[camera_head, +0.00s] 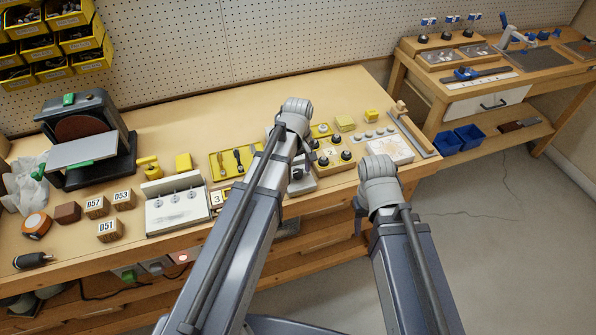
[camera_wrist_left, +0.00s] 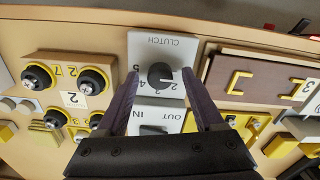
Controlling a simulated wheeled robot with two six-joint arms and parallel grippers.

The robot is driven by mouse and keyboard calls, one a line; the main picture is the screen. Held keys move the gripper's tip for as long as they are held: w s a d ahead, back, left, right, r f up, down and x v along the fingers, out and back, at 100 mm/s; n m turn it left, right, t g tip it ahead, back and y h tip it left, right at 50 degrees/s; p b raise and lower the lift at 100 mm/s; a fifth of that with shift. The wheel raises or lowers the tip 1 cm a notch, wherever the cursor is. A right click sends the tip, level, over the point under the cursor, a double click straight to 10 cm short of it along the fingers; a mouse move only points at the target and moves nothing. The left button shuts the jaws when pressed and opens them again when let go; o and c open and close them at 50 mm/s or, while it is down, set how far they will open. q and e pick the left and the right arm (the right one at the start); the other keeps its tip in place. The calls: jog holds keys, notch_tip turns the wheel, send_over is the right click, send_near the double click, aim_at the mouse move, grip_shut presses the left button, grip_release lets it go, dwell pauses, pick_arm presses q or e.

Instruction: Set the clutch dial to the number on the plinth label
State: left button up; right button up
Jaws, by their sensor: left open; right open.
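The clutch dial (camera_wrist_left: 160,76) is a dark round knob on a pale plate marked CLUTCH (camera_wrist_left: 172,42), upside down in the left wrist view, with numbers around it. I cannot tell which number it points to. My left gripper (camera_wrist_left: 162,80) is open, its fingers either side of the dial; I cannot tell whether they touch it. In the head view my left gripper (camera_head: 297,165) is mostly behind its own arm. A label reading 2 (camera_wrist_left: 75,99) is on a wooden block with knobs; a label reading 3 (camera_wrist_left: 309,90) is on a dark board. My right gripper (camera_head: 360,210) is mostly hidden by its arm at the bench's front edge.
An IN/OUT plate (camera_wrist_left: 155,117) adjoins the clutch plate. The block with black, yellow-ringed knobs (camera_wrist_left: 92,80) is close on one side, the dark board (camera_wrist_left: 225,75) on the other. A yellow tray (camera_head: 215,165), white switch box (camera_head: 176,210) and numbered cubes (camera_head: 97,207) stand left.

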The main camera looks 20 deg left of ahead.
pick_arm(q)
grip_shut()
dwell(0.4)
jog(key=shift+m, duration=0.3)
jog(key=m, duration=0.3)
jog(key=shift+m, duration=2.5)
